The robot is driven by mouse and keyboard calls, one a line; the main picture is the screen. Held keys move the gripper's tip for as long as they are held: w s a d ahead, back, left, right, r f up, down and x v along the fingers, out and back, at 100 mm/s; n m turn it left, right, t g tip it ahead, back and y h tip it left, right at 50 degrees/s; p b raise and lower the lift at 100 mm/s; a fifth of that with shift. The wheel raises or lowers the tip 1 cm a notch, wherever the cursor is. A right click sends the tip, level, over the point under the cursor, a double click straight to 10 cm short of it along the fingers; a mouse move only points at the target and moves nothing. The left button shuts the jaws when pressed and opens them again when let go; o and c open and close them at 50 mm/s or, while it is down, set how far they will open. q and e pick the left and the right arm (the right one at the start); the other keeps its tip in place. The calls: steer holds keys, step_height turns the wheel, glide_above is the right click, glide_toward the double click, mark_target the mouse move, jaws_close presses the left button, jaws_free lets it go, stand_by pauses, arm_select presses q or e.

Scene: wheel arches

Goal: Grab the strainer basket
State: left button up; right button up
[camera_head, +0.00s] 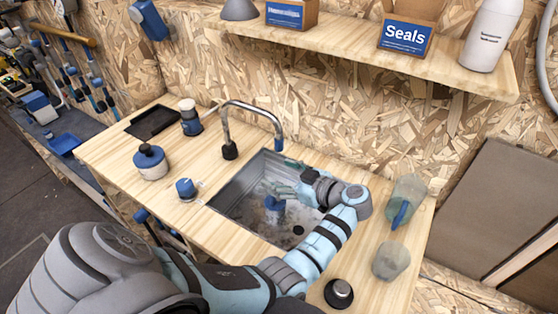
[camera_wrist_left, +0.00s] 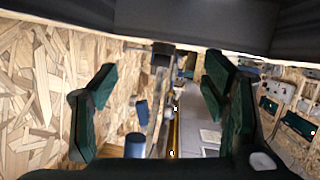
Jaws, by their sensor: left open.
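My left gripper (camera_head: 280,177) reaches in over the sink (camera_head: 232,205) from the right side, its fingers pointing left. In the left wrist view its two green-padded fingers (camera_wrist_left: 158,80) are spread apart with nothing held between them. A blue-topped piece (camera_head: 275,203), which may be the strainer basket, sits in the sink just below the fingers and appears apart from them. The arm and gripper hide part of the sink, and I cannot make out the piece's full shape. My right gripper is not in view.
A curved faucet (camera_head: 252,107) stands behind the sink. A blue-lidded jar (camera_head: 150,162) and a small blue item (camera_head: 185,188) stand left of it. Cloudy containers (camera_head: 391,261) and a black-topped round item (camera_head: 339,293) are at the right. A shelf (camera_head: 350,45) hangs above.

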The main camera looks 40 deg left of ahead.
mark_target(275, 203)
arm_select(q)
steer(key=f, duration=0.2)
steer(key=s+d+f+m+h, duration=0.1)
steer(key=f, duration=0.2)
steer(key=f+m+h, duration=0.1)
steer(key=f, duration=0.2)
steer(key=shift+s+d+b, duration=0.2)
steer(key=shift+s+b, duration=0.05)
steer(key=shift+b, duration=0.1)
steer(key=x, duration=0.7)
steer(key=shift+w+a, duration=0.1)
steer(key=shift+w, duration=0.25)
steer(key=shift+s, duration=0.1)
jaws_close()
